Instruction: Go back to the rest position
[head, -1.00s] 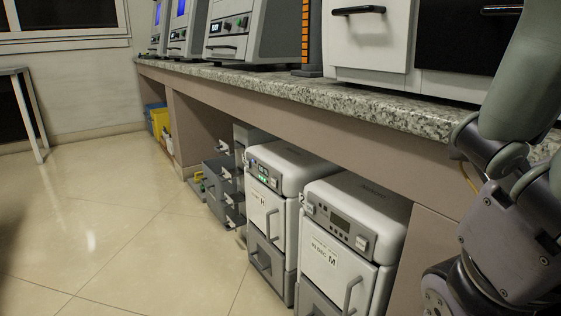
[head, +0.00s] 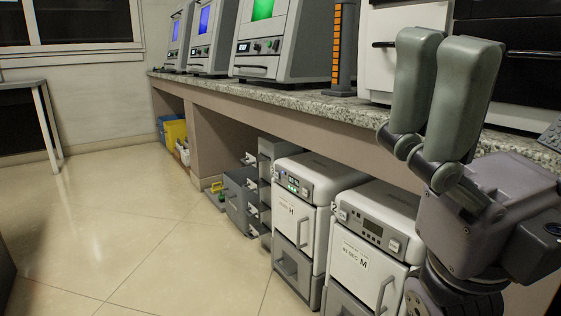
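My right gripper (head: 447,42) is at the right of the head view, with its two grey-green fingers pointing up in front of the counter. The fingers stand side by side and partly overlap from this angle, so I cannot tell whether there is a gap between them. No object shows between them. My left gripper is out of view.
A granite counter (head: 300,104) runs along the right, carrying several machines with screens (head: 268,38) and an orange-and-grey rack (head: 338,45). Below it stand two white units marked H (head: 291,222) and M (head: 362,270). A yellow bin (head: 175,132) is farther back. The tiled floor at left is clear.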

